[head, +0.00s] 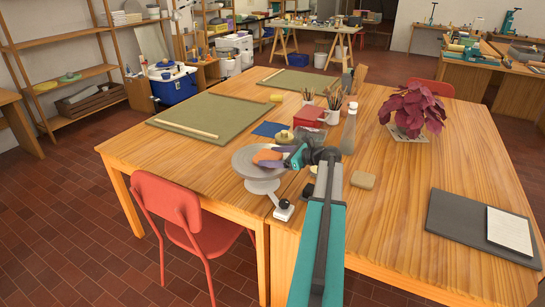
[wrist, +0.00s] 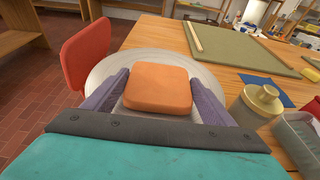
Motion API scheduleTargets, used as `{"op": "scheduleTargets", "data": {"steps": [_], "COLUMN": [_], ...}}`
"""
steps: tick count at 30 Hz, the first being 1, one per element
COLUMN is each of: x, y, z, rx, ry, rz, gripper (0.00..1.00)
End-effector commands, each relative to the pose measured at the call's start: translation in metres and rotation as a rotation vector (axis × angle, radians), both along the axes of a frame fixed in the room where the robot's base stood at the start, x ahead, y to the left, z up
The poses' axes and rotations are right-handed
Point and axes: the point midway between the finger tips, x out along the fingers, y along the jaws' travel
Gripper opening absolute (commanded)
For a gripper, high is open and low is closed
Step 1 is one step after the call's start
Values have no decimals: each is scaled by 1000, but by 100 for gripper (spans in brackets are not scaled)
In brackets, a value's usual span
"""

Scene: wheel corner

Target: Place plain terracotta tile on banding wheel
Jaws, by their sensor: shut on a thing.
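The plain terracotta tile (wrist: 158,88) is an orange rounded square between the two fingers of my gripper (wrist: 155,98) in the wrist view. The fingers press on its left and right sides. In the head view the tile (head: 267,155) shows over the banding wheel (head: 244,163), a grey round disc on a pedestal at the table's front edge. The wheel's pale disc (wrist: 104,72) spreads around and behind the tile in the wrist view. I cannot tell whether the tile touches the disc. My gripper also shows in the head view (head: 277,156).
A lidded beige jar (wrist: 258,104) stands right of the wheel. Red box (head: 310,117), tool mugs (head: 331,115) and a bottle (head: 348,130) stand behind my gripper. A red chair (head: 175,215) is at the front left. Green boards (head: 215,112) cover the table's left side.

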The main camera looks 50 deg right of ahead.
Motion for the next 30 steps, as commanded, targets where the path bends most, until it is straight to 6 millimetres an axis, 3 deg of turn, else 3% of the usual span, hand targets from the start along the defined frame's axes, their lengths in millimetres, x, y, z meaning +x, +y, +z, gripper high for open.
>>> {"op": "scheduleTargets", "data": {"steps": [5, 6, 9, 24, 30], "x": [0, 0, 0, 0, -21], "y": [0, 0, 0, 0, -5], "z": [-2, -3, -2, 2, 6], "rx": [0, 0, 0, 0, -1], "ry": [-2, 0, 0, 0, 0], "rz": [0, 0, 0, 1, -2], "gripper": [46, 80, 96, 97, 97]}}
